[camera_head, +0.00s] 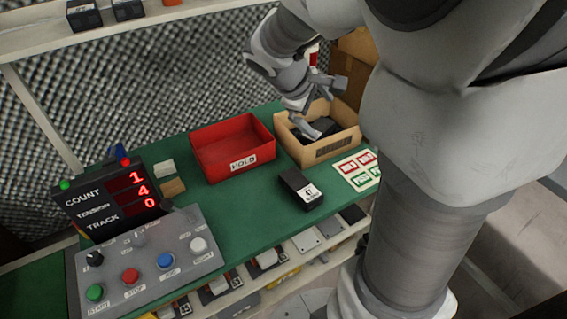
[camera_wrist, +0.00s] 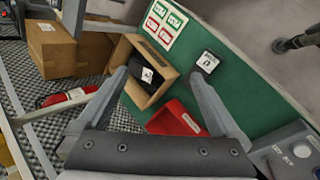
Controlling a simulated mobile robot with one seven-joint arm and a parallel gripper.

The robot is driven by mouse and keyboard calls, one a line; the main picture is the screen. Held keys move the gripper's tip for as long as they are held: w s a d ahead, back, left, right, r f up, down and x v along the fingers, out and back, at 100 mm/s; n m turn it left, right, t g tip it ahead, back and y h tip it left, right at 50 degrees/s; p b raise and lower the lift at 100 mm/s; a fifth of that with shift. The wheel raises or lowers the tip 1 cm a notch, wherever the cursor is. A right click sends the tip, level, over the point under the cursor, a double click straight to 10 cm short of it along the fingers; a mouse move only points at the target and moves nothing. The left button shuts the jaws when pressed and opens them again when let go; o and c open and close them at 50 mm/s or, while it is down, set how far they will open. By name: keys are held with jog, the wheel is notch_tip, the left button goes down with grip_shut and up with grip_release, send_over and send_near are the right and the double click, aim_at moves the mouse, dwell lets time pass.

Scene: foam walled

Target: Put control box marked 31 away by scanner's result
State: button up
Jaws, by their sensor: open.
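My gripper (camera_head: 325,108) is open and empty above the tan open-topped bin (camera_head: 347,142); its two fingers also frame this bin in the wrist view (camera_wrist: 160,75). A black control box (camera_head: 320,126) with a white label lies inside the tan bin, and it shows in the wrist view (camera_wrist: 147,76). Its number is too small to read. Another black box (camera_head: 300,188) with a white label, which looks like 47, lies on the green table (camera_head: 235,205). I cannot tell which box is 31. No scanner is clearly recognisable.
A red bin (camera_head: 238,160) marked HOLD stands left of the tan bin. A card (camera_head: 358,170) with red and green labels lies to the right. A button panel (camera_head: 150,262) and a display (camera_head: 112,196) reading COUNT 1, TENSION 4, TRACK 0 are at left. Cardboard boxes (camera_wrist: 52,48) stand behind.

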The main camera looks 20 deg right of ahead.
jog(key=s+a+r+m+t+y, duration=0.1)
jog(key=s+a+r+m+y, duration=0.1)
jog(key=s+a, duration=0.5)
jog(key=s+a+r+m+t+y, duration=0.2)
jog(key=s+a+r+m+y, duration=0.1)
jog(key=s+a, duration=0.4)
jog(key=s+m+y, duration=0.1)
jog(key=s+m, duration=0.1)
jog(key=shift+s+a+y, duration=0.3)
jog(key=shift+s+a, duration=0.05)
notch_tip(320, 180, up, 14)
jog(key=p, duration=1.4)
jog(key=shift+r, duration=0.2)
